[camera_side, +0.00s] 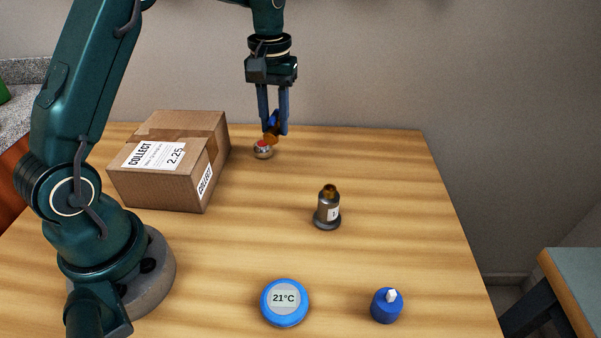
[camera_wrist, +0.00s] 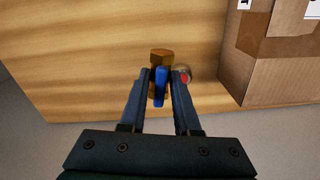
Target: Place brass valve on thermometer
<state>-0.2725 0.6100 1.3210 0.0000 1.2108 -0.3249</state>
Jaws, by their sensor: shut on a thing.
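The brass valve (camera_side: 270,137), with a blue lever, is between the fingers of my gripper (camera_side: 273,122), near the table's far edge. In the wrist view the brass body (camera_wrist: 161,57) shows beyond the fingertips (camera_wrist: 160,78), with the blue lever between them. My gripper is shut on the valve. I cannot tell whether the valve is clear of the table. The thermometer (camera_side: 284,303) is a round blue disc with a pale face reading 21°C, lying face up near the front of the table. Nothing is on it.
A small silver and red object (camera_side: 263,153) sits right by the valve. A cardboard box (camera_side: 160,190) stands to its left. A grey canister with a brown top (camera_side: 328,211) stands mid-table. A blue pot with a white top (camera_side: 387,306) is right of the thermometer.

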